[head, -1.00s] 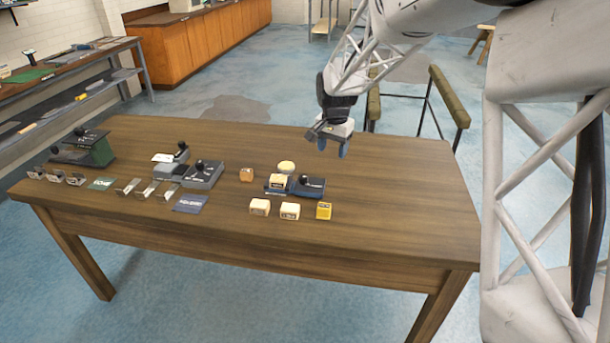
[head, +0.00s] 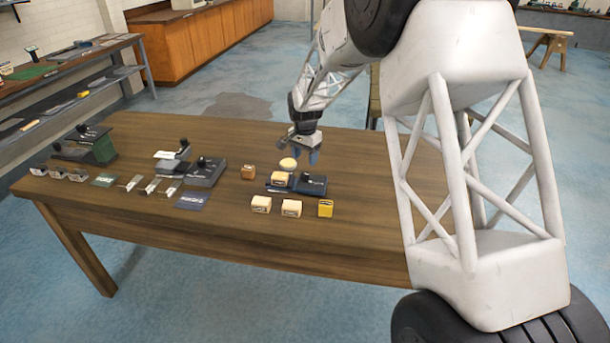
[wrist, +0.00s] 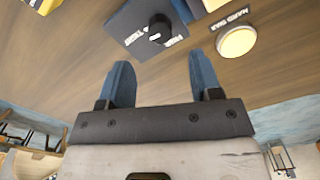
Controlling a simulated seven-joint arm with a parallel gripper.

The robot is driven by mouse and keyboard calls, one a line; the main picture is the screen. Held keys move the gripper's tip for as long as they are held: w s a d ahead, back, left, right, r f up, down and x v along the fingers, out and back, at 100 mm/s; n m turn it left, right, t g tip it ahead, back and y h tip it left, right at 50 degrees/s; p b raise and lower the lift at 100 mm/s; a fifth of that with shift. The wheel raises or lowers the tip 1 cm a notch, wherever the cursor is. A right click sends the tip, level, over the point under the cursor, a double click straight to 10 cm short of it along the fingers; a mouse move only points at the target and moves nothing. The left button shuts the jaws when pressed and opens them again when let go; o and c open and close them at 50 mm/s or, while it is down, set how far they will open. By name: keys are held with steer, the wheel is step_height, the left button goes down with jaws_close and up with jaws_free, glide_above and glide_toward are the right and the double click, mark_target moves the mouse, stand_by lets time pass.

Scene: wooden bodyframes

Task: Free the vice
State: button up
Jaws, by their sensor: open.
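A dark blue vice-like fixture (head: 311,186) with a black knob stands on the right part of the wooden table. A tan block (head: 280,179) sits at its left part; I cannot tell how firmly it is held. In the wrist view the fixture (wrist: 140,28) shows its knob and partly readable lettering. My gripper (head: 306,157) is open and empty, above the table behind the fixture. Its two blue fingers (wrist: 164,82) are spread, with nothing between them. A round cream disc (head: 288,164), labelled hard wax in the wrist view (wrist: 236,42), lies beside the fixture.
A brown block (head: 248,172), two tan blocks (head: 261,204) (head: 291,208) and a yellow block (head: 326,208) stand nearby. Further left are a grey device (head: 205,172), a green device (head: 88,147), metal pieces and a blue card (head: 192,201). The table's front strip is clear.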

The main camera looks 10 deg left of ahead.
mark_target(305, 174)
steer(key=shift+f, duration=0.1)
steer(key=shift+f, duration=3.85)
steer(key=c, duration=0.9)
